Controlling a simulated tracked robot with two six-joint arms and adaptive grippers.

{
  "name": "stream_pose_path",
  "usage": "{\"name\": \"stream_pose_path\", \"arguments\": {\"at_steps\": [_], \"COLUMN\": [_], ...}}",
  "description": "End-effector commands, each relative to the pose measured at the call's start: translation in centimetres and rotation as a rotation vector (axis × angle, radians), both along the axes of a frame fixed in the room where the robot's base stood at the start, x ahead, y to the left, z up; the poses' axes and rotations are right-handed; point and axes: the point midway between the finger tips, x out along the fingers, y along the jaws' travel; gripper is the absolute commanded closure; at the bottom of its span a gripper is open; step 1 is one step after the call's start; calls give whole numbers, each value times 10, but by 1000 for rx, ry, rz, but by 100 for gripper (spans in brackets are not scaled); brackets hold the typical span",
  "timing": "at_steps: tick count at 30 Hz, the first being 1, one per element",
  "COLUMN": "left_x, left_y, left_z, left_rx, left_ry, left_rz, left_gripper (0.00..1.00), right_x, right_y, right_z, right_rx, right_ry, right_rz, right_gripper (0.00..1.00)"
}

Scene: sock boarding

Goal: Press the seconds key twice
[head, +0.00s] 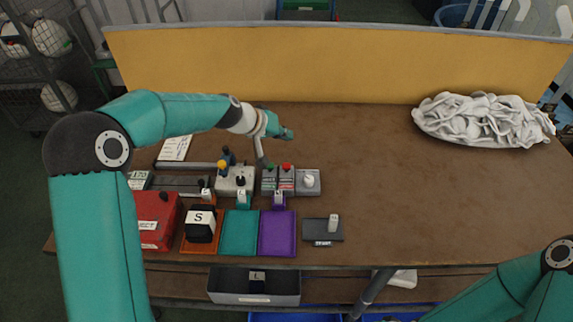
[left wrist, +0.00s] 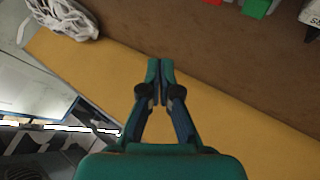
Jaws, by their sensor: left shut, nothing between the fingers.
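A green key (head: 268,168) and a red key (head: 286,167) stand side by side on small labelled boxes at the middle left of the table. I cannot read their labels, so I cannot tell which is the seconds key. In the left wrist view the green key (left wrist: 257,7) and the red key (left wrist: 214,1) show at the top edge. My left gripper (head: 290,134) is behind and above the keys, apart from them. Its fingertips (left wrist: 160,66) are together and empty in the left wrist view. My right gripper is out of view; only its arm shows at lower right.
A box with a yellow knob (head: 222,169) and a box with a white knob (head: 310,181) flank the keys. Orange, teal (head: 239,240) and purple trays (head: 277,240) lie in front. A white sock heap (head: 482,120) lies at the back right. The table's centre right is clear.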

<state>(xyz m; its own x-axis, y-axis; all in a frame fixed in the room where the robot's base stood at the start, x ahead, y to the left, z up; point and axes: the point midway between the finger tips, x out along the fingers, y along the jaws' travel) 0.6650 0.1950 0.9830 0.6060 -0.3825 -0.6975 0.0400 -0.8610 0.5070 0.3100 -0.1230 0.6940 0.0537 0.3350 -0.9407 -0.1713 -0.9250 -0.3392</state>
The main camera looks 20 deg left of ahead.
Motion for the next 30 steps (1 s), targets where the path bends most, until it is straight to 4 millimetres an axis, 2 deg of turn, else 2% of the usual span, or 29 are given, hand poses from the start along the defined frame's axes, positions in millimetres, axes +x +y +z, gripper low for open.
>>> {"name": "stream_pose_path", "arguments": {"at_steps": [8,18,24,30], "left_x": [0,0,0,0], "left_y": [0,0,0,-1], "left_z": [-29,-76,-85,-85], "left_rx": [-1,0,1,0], "left_ry": [2,1,0,0], "left_rz": [0,-1,-1,-2], "left_gripper": [100,100,100,100], "right_x": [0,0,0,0], "right_y": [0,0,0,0], "right_z": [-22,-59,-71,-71], "right_rx": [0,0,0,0], "right_ry": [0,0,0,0], "right_rz": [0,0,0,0], "right_gripper": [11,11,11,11]}}
